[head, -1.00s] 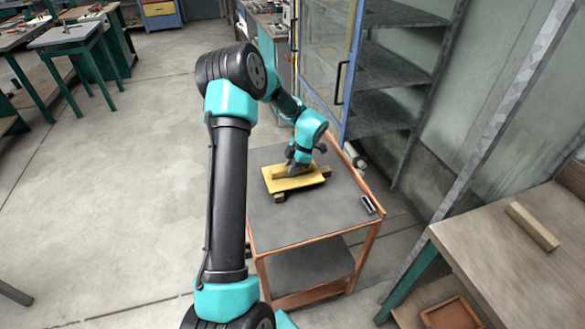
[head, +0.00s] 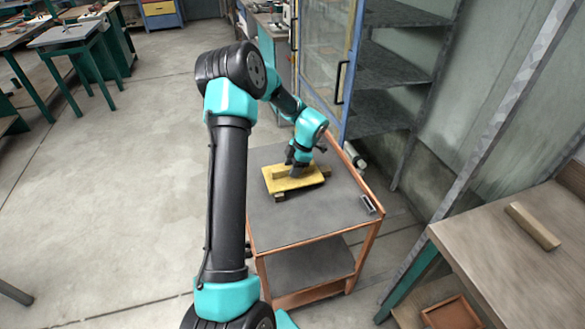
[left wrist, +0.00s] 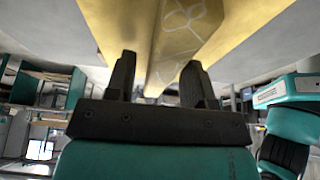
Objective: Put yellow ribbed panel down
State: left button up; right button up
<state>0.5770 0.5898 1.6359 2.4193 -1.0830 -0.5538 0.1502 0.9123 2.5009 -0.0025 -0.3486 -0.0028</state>
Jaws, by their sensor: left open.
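The yellow ribbed panel (head: 289,183) lies on small wooden blocks on top of the grey cart (head: 300,217). Its raised rib (head: 283,173) faces up. My left gripper (head: 298,167) is open at the panel's rib, coming down from above. In the left wrist view the panel (left wrist: 215,30) fills the upper middle, and the open fingers (left wrist: 158,80) stand to either side of the rib. I cannot tell whether the fingers touch it. My right gripper is not in view.
A small dark metal item (head: 368,204) lies near the cart's right edge. A blue-framed cabinet (head: 330,60) and grey shelves (head: 385,75) stand behind. A wooden bench (head: 515,260) with a wooden bar (head: 532,226) is at right. The cart's front top is clear.

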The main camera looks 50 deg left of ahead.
pick_arm(q)
jog(key=v, duration=1.2)
jog(key=shift+f, duration=0.1)
